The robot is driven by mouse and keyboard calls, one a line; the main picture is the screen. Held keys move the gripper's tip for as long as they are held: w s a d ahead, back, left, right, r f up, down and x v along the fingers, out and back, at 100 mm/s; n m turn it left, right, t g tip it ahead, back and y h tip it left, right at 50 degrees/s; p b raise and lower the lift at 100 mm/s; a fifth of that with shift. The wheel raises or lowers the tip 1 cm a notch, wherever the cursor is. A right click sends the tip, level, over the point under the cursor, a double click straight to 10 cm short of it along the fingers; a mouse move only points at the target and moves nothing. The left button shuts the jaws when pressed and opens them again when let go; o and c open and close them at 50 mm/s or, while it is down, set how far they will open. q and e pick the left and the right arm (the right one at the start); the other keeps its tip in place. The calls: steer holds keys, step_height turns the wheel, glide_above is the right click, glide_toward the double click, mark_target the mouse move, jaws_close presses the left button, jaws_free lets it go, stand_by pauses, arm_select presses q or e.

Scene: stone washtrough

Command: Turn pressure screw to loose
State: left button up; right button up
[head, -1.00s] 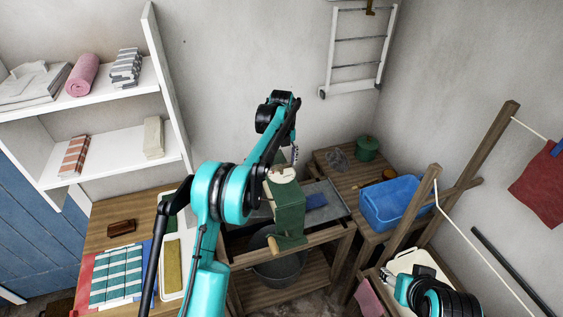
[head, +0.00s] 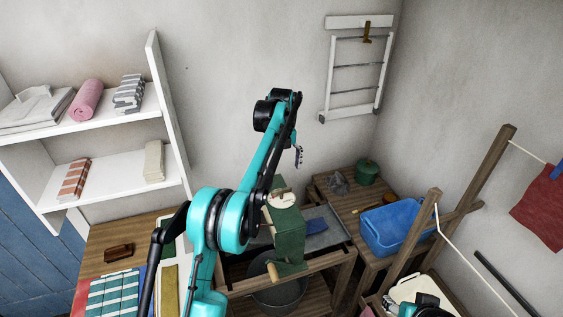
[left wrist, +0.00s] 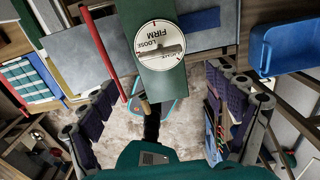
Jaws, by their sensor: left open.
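The pressure screw's white dial (head: 282,200) sits on top of the green wringer housing (head: 290,235). In the left wrist view the dial (left wrist: 159,48) carries the words LOOSE and FIRM, upside down. A grey bar handle (left wrist: 170,50) lies across it, pointing right; its exact setting is too small to tell. My left gripper (head: 298,157) hangs above the dial, apart from it. In the left wrist view the jaws of my left gripper (left wrist: 160,95) stand wide apart with nothing between them.
A crank with a wooden grip (head: 273,272) sticks out at the wringer's front, above a metal tub (head: 278,297). A blue basin (head: 395,230) and green pot (head: 367,172) stand right. Wooden posts (head: 480,185) rise at right; white shelves (head: 110,115) stand left.

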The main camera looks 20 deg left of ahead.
arm_select(q)
steer(key=shift+r, duration=1.55)
steer(key=s+d+f+n+t+b, duration=0.2)
steer(key=s+n+t+b, duration=0.2)
steer(key=s+n+b, duration=0.85)
steer(key=s+f+n+t+b, duration=0.1)
steer(key=s+f+n+b, duration=0.1)
steer(key=s+f+n, duration=0.6)
steer(key=s+f+n+t+b, duration=0.2)
steer(key=s+f+n, duration=0.7)
steer(key=s, duration=0.7)
step_height(320, 180, down, 2)
steer(key=shift+s+d+f, duration=0.15)
steer(key=shift+s+d, duration=0.15)
steer(key=shift+s, duration=0.1)
